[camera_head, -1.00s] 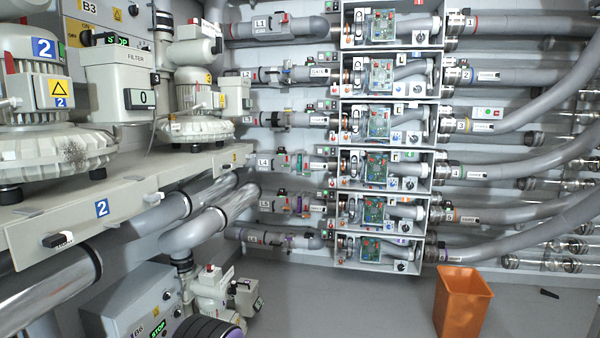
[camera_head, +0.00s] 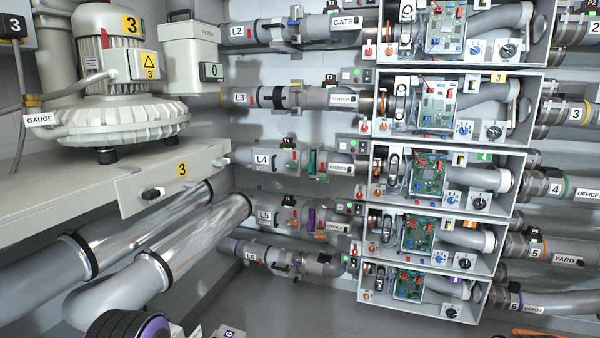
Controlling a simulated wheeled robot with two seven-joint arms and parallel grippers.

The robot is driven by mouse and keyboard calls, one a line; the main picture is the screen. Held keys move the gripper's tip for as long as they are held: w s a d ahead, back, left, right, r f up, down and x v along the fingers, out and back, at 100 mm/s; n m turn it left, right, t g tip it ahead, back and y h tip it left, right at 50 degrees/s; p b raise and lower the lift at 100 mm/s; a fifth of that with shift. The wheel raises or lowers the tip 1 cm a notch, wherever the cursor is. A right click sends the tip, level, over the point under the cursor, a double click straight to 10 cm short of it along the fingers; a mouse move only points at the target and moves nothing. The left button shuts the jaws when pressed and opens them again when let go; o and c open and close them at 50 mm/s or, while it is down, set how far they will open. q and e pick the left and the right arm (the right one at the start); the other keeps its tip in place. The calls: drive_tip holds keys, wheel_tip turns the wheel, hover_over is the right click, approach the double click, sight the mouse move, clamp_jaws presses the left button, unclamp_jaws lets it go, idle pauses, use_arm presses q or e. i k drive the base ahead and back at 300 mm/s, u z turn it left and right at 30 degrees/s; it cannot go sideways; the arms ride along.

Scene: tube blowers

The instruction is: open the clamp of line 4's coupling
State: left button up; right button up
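Line 4 is the row with the L4 label (camera_head: 262,160), on a grey pipe in the middle of the picture. A green-marked fitting (camera_head: 312,161) sits on this pipe. The pipe enters an open-fronted box (camera_head: 508,205) with a green circuit board (camera_head: 428,173), a blue dial and a black dial. Neither of my grippers is in view.
Similar lines L3 (camera_head: 240,98) and L5 (camera_head: 264,216) run close above and below. A bench (camera_head: 85,205) with a blower (camera_head: 105,125) stands at the left, with large metal pipes (camera_head: 125,235) under it. An orange edge (camera_head: 540,332) shows at the bottom right.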

sight(324, 178)
drive_tip(key=z, duration=0.3)
drive_tip(key=i, duration=1.35)
drive_tip(key=u, duration=0.55)
drive_tip(key=i, duration=0.45)
drive_tip(key=u, duration=0.4)
